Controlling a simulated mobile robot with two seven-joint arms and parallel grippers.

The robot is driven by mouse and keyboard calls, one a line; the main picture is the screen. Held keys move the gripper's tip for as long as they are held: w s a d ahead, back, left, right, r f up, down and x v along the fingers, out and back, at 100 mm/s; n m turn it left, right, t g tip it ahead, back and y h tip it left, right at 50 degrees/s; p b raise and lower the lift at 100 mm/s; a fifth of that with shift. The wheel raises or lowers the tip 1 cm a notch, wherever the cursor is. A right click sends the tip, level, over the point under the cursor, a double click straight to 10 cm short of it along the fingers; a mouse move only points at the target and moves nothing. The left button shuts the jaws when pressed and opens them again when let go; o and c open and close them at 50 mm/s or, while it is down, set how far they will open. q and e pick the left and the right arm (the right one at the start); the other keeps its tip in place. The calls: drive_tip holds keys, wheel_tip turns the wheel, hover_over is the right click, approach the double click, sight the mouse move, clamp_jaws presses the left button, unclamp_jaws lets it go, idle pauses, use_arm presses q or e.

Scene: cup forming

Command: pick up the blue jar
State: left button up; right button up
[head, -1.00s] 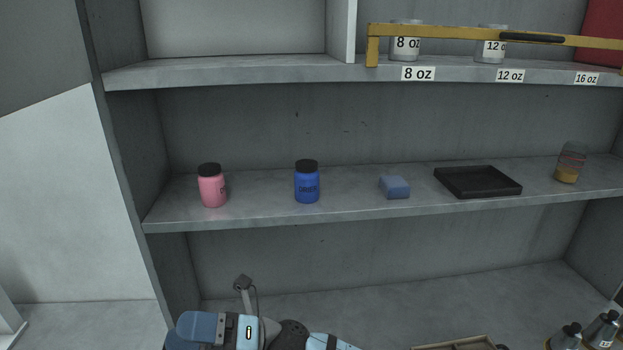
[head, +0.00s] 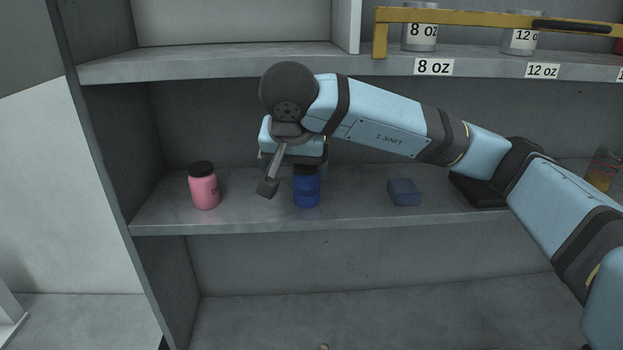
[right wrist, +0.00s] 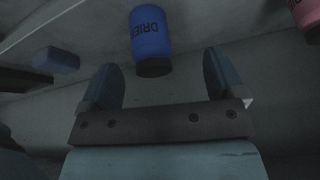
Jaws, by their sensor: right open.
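The blue jar (head: 306,190) with a dark lid stands upright on the middle shelf. My right gripper (head: 295,163) is in front of and above it in the head view and hides most of its lid. In the right wrist view the gripper (right wrist: 163,72) is open, with nothing between its fingers. There the blue jar (right wrist: 150,34) appears upside down, just beyond the fingertips and roughly centred between them. I see no contact. My left gripper is not in view.
A pink jar (head: 204,190) stands left of the blue jar. A blue block (head: 404,192) lies to its right. A black tray (head: 478,190) is partly hidden behind my right arm. The upper shelf (head: 250,64) runs above, with labelled cups behind a yellow rail (head: 470,16).

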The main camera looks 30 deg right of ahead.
sight(305, 167)
drive_tip(key=shift+w+d+r+h, duration=0.1)
drive_tip(key=shift+w+d+h, duration=0.2)
drive_tip(key=shift+d, duration=0.3)
drive_tip(key=shift+w+d+r+h, duration=0.1)
drive_tip(key=shift+w+d+h, duration=0.2)
drive_tip(key=shift+d, duration=0.25)
drive_tip(key=p+x, duration=0.2)
drive_tip(key=x, duration=0.2)
drive_tip(key=shift+w+d+f, duration=0.1)
drive_tip(key=shift+f, duration=0.25)
drive_tip(key=shift+w+d+f, duration=0.1)
drive_tip(key=shift+w+f, duration=0.1)
drive_tip(key=shift+f, duration=0.2)
drive_tip(key=c, duration=1.1)
